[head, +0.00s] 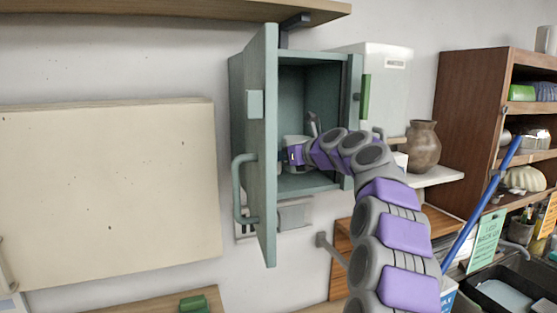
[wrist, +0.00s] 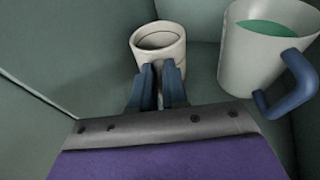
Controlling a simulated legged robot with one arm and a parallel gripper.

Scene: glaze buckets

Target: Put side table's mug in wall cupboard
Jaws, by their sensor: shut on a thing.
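The wall cupboard (head: 326,58) is teal, with its door (head: 263,130) swung wide open to the left. My arm reaches in from the right. In the wrist view my gripper (wrist: 160,70) is shut on a cream mug (wrist: 158,35), whose near side is between the blue fingers. The mug is upright inside the cupboard; I cannot tell whether its base touches the cupboard floor. A second, larger pale mug (wrist: 245,60) with a blue handle and green inside stands close on the right. In the head view my gripper (head: 292,155) is small and partly hides the mug.
A white box-shaped unit (head: 390,70) hangs right of the cupboard. A brown vase (head: 424,148) stands on a white shelf (head: 440,176). A wooden shelf unit (head: 470,95) is at far right. A pale board (head: 110,190) is on the left wall. The cupboard walls are close around my gripper.

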